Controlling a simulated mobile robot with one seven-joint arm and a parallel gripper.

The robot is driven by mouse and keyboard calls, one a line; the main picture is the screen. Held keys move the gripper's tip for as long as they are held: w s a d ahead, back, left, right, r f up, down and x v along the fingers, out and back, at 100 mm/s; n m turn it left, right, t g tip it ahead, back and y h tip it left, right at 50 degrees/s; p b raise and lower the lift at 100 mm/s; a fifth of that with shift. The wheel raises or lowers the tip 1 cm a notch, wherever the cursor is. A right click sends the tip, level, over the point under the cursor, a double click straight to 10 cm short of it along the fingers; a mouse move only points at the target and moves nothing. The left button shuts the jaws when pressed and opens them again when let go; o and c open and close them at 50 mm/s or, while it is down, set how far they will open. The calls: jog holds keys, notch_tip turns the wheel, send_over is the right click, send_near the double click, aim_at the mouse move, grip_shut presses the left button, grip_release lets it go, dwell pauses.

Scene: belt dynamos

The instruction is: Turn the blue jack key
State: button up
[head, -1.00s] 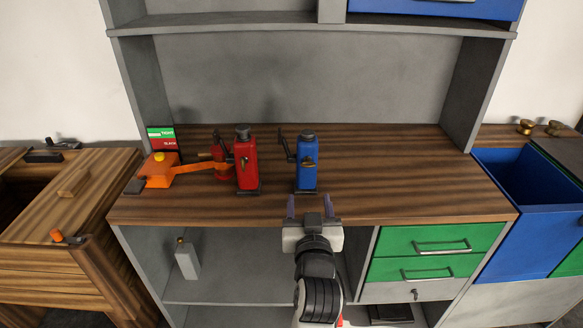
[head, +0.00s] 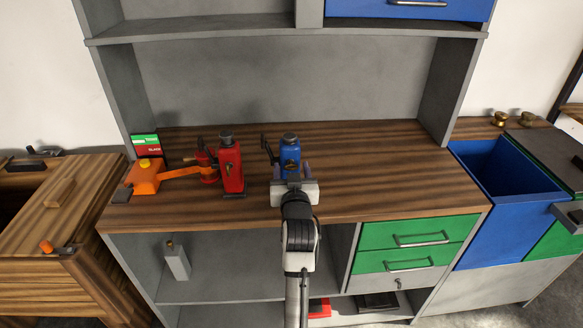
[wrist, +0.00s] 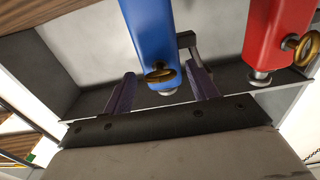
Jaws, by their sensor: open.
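The blue jack (head: 290,152) stands upright on the wooden worktop, with a dark crank on its left side. Its brass key (wrist: 160,75) sticks out from its front and shows in the wrist view. My gripper (head: 291,172) is open right in front of the blue jack. In the wrist view the two purple fingers (wrist: 162,68) stand on either side of the blue body (wrist: 148,30) and the key. I cannot tell whether they touch the jack.
A red jack (head: 229,165) with its own brass key (wrist: 303,46) stands close to the left on the worktop (head: 370,175). An orange device (head: 146,177) with a belt lies farther left. The worktop to the right is clear.

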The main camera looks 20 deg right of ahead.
jog(key=c, duration=1)
jog(key=shift+f+b, duration=0.1)
jog(key=shift+b, duration=0.2)
jog(key=shift+n+b, duration=6.4)
jog(key=shift+n, duration=2.6)
